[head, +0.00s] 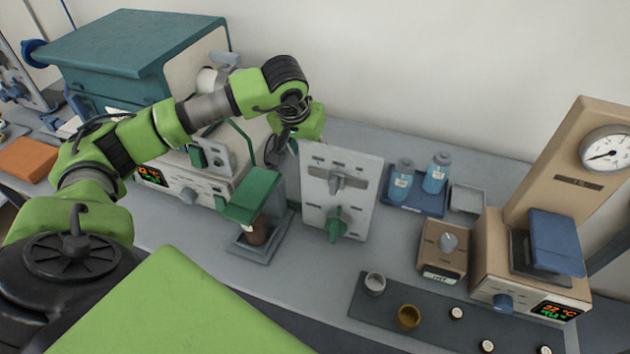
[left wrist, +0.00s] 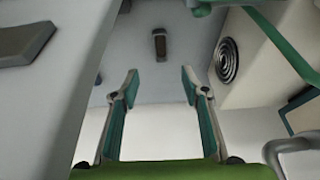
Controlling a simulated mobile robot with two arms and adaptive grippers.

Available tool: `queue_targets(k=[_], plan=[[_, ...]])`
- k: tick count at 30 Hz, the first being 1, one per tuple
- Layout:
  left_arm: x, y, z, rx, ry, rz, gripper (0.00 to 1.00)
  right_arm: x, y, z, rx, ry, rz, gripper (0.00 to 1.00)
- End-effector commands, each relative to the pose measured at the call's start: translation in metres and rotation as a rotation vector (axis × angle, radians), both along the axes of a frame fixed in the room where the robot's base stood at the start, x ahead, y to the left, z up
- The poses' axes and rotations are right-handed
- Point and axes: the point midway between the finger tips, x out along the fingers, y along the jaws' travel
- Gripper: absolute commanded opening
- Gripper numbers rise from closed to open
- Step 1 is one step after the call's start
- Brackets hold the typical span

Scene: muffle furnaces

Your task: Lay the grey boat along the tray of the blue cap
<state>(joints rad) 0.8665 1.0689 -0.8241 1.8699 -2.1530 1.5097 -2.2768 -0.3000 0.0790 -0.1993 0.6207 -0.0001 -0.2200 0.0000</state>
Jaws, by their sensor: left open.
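My left gripper (head: 280,146) is behind the upper left of the grey panel, its fingers partly hidden in the head view. In the left wrist view the two fingers (left wrist: 160,82) are spread with nothing between them. Beyond them a small dark elongated object (left wrist: 160,45) with a paler end lies on the grey surface; I cannot tell if it is the grey boat. A blue cap (head: 556,242) is on the tan instrument (head: 482,262) at the right, tilted over a dark recess. The tray there is not clear. No right gripper shows.
The upright grey panel (head: 342,192) with a green knob stands beside my gripper. A green-topped stand (head: 252,195) holds a brown cup. A teal furnace (head: 130,45) is at the left. Blue bottles (head: 436,175) and a small metal tray (head: 467,199) stand behind a tan box (head: 442,255).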

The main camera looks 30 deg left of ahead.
Motion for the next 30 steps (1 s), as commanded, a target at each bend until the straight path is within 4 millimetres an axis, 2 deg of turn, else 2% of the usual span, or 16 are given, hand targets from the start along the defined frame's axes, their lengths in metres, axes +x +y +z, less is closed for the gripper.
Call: queue_targets(k=[9,17,25,30], plan=[[0.022,0.004,-0.056,-0.006,0.004,0.002,0.42,-0.002,0.0,0.008,-0.001,0.002,0.001,0.4],[0.029,0.006,-0.075,-0.006,0.003,0.002,0.42,-0.002,0.0,0.011,-0.001,0.003,0.001,0.4],[0.042,0.012,-0.11,-0.007,0.002,0.002,0.42,-0.002,0.0,0.021,-0.001,0.003,0.001,0.4],[0.046,0.013,-0.119,-0.006,0.001,0.0,0.42,-0.002,0.0,0.022,-0.001,0.002,0.002,0.4]])
